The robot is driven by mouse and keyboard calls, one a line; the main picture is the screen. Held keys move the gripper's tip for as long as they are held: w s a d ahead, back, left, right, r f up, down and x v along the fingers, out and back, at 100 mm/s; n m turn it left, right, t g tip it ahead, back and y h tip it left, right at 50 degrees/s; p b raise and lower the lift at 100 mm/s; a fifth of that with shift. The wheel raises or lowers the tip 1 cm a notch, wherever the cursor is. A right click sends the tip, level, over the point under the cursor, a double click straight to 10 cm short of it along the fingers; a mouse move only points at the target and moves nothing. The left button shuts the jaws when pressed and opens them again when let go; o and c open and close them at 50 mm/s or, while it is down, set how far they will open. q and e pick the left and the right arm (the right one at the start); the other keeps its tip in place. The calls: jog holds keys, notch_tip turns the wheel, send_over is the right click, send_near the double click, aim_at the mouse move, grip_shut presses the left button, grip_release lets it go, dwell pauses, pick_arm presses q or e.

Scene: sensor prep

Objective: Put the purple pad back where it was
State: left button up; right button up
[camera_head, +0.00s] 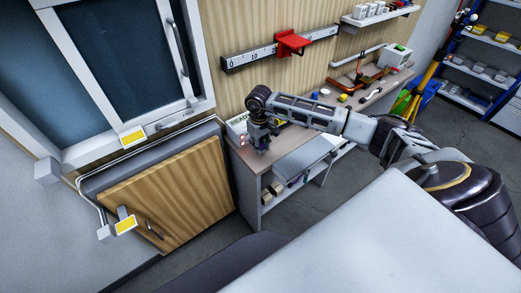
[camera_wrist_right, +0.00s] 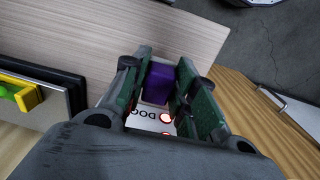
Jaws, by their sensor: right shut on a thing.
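The purple pad (camera_wrist_right: 158,82) shows in the right wrist view as a small purple block between the two fingers of my right gripper (camera_wrist_right: 158,92). The gripper is shut on it. In the head view my right gripper (camera_head: 260,142) points down over the left end of the workbench (camera_head: 249,160). The pad cannot be made out clearly in the head view. Below the pad, the wrist view shows a white surface with dark lettering and red lit circles (camera_wrist_right: 166,118); whether the pad touches it I cannot tell. My left gripper is not in view.
A wooden cabinet door with a handle (camera_head: 170,195) stands left of the bench. A grey drawer or panel (camera_head: 305,157) juts from the bench front. A red bracket on a wall rail (camera_head: 292,43) hangs above.

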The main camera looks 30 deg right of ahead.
jog(key=shift+f, duration=1.45)
jog(key=shift+f, duration=0.15)
jog(key=o, duration=1)
jog(key=shift+p, duration=0.3)
jog(key=shift+a+r+b, duration=0.15)
jog(key=shift+r+b, duration=1.15)
jog(key=shift+r, duration=4.85)
